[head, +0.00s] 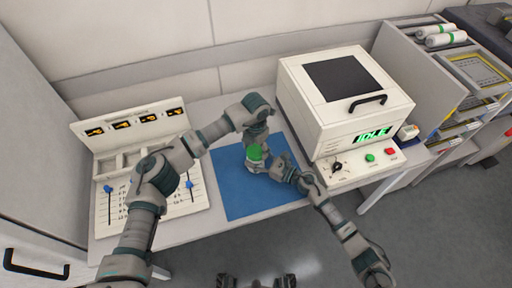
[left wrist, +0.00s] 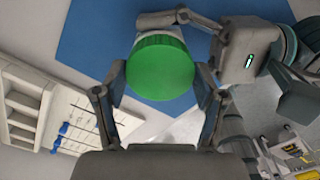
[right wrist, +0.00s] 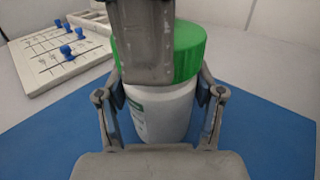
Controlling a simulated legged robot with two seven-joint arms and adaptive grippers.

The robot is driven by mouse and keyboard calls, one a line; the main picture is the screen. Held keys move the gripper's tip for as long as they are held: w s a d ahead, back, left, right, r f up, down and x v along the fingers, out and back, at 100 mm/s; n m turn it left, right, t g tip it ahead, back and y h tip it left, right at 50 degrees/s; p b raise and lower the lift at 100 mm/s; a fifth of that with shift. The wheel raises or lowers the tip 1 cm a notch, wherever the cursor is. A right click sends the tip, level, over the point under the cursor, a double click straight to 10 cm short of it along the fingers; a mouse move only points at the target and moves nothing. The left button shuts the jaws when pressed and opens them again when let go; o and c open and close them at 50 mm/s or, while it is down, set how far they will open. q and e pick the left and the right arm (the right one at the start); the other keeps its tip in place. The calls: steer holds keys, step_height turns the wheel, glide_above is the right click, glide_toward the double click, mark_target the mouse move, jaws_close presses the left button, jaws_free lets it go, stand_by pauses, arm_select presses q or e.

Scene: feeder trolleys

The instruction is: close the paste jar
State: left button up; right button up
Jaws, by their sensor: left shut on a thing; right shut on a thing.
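The paste jar (right wrist: 160,108) is a white jar with a label partly visible at its left side. It stands upright on the blue mat (head: 238,190). Its green lid (left wrist: 160,68) sits on top of the jar, and also shows in the head view (head: 254,153). How tightly it is screwed on cannot be told. My left gripper (left wrist: 160,82) comes from above and is shut on the lid, one finger hiding part of it in the right wrist view. My right gripper (right wrist: 162,95) is shut on the jar's body from the side.
A white machine (head: 345,95) with an IDLE display and buttons stands right of the mat. A white panel (head: 150,190) with blue sliders and compartments stands left. A shelf trolley (head: 440,85) is at far right. The mat's front part is clear.

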arm_select(q)
steer(key=shift+f, duration=0.25)
